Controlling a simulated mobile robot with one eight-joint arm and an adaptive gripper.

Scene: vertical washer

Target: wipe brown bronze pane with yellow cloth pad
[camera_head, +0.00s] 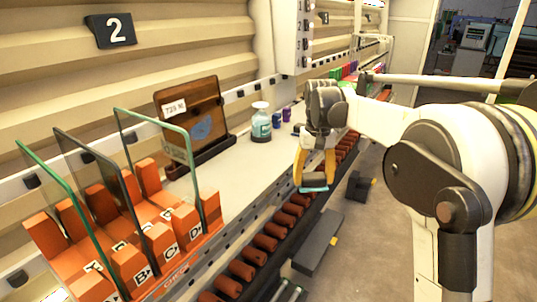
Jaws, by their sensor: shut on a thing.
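A brown pane (192,112) stands nearly upright in a dark stand (215,147) on the bench, against the wall. It has a white label at its upper left and a blue smudge low on its face. My gripper (318,140) is shut on the yellow cloth pad (300,168), which hangs below it with a light blue strip at the bottom. The pad is held to the right of the brown pane, apart from it, over the bench's front edge. The fingertips are small and partly hidden by the arm.
An orange rack (165,243) with lettered slots holds several upright glass panes at front left. Bench top (240,170) between rack and bottle is clear.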

